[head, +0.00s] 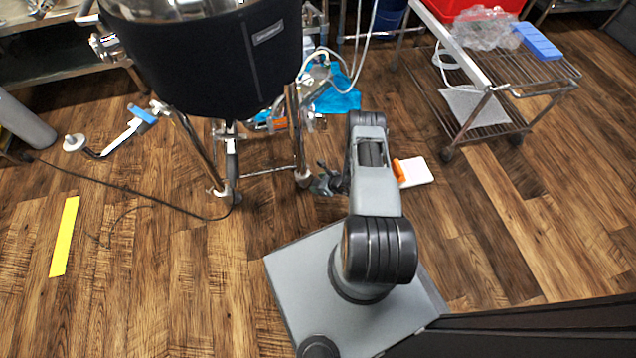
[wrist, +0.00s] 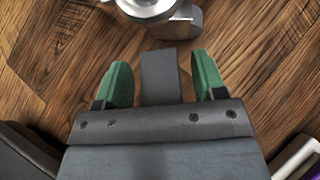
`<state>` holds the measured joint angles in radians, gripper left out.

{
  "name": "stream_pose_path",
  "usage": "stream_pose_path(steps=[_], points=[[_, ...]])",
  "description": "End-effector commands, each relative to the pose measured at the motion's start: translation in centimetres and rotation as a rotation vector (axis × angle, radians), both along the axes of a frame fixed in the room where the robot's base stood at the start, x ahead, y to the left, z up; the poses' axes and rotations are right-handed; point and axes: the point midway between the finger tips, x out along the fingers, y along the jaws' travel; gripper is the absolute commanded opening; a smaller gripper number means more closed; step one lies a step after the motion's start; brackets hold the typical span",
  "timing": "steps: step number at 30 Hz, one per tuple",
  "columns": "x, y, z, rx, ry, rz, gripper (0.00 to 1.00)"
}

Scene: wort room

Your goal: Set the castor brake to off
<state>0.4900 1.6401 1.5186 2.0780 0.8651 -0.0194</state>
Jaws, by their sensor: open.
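A metal castor or foot (wrist: 150,8) shows at the top edge of the wrist view, cut off by the frame. A grey tab (wrist: 188,24) sticks out on its right side and looks like the brake lever; I cannot tell its setting. My gripper (wrist: 163,80) is open, its two green fingers apart. A dark grey bar stands between the fingers, and the castor lies beyond the fingertips, apart from them. In the head view my gripper (head: 322,184) is low by the foot of a kettle leg (head: 303,178). My arm hides part of this area.
The large dark-jacketed kettle (head: 215,60) stands above on metal legs. A wire cart (head: 480,95) is at right. A white pad (head: 414,172) with an orange item (head: 398,170) lies right of my arm. A dark cable (head: 140,200) crosses the floor at left.

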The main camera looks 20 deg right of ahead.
Motion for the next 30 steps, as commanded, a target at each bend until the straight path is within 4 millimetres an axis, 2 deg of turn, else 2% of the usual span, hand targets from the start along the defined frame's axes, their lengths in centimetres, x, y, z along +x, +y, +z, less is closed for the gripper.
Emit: stream_pose_path(steps=[9,16,22,30], points=[[-3.7,-2.6,4.4,0.002,0.000,-0.006,0.64],[-6.3,-4.4,7.0,0.000,-0.001,-0.004,0.64],[-7.8,-5.3,8.3,0.000,-0.001,-0.004,0.64],[-8.3,-5.6,8.7,-0.001,-0.002,0.000,0.64]])
